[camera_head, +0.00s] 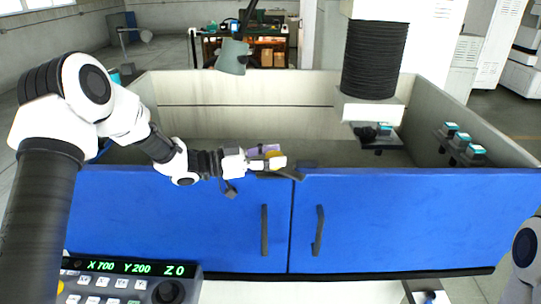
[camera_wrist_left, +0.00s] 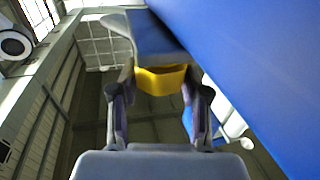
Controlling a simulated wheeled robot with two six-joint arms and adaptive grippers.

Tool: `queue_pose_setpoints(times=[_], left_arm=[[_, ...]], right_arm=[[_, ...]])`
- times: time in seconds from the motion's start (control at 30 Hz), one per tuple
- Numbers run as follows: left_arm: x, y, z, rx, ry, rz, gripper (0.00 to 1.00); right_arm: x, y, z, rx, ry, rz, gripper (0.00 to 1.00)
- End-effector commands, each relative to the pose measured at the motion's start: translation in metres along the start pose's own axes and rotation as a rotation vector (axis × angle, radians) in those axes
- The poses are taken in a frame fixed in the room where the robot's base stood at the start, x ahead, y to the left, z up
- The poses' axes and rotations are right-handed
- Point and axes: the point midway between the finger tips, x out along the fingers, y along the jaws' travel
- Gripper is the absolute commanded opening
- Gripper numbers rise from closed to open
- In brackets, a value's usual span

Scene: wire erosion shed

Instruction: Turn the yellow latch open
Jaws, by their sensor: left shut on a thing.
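The yellow latch (camera_head: 274,154) sits at the top edge of the blue double doors (camera_head: 200,215), close to the seam between them. My left gripper (camera_head: 268,160) reaches in from the left along that edge and is shut on the yellow latch. The fingers hide part of the latch in the head view. Part of my right arm shows at the right edge, but its gripper does not.
Two dark vertical handles, left (camera_head: 264,230) and right (camera_head: 318,230), flank the door seam. Behind the doors is an open tank with pale walls (camera_head: 210,88) and a black ribbed column (camera_head: 374,60). A control panel (camera_head: 130,280) stands at the lower left.

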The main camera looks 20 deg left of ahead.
Motion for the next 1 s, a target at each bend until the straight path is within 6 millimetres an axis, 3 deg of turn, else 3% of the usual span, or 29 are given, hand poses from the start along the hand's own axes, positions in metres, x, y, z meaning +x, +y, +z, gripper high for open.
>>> queue_pose_setpoints(times=[0.07,0.1,0.17,0.57,1.0], left_arm=[[0.001,0.001,0.000,0.000,-0.001,0.001,0.00],[0.001,0.001,0.000,0.000,-0.001,0.001,0.50],[0.001,0.001,0.000,0.000,-0.001,0.001,0.71],[-0.006,0.000,0.000,-0.002,0.000,-0.003,0.72],[-0.102,-0.001,0.000,-0.002,0.001,-0.001,0.72]], right_arm=[[0.000,0.000,0.000,0.000,0.000,0.000,0.40],[0.000,0.000,0.000,0.000,0.000,0.000,0.40],[0.000,0.000,0.000,0.000,0.000,0.000,0.40],[0.000,0.000,0.000,0.000,0.000,0.000,0.40],[0.000,0.000,0.000,0.000,0.000,0.000,0.40]])
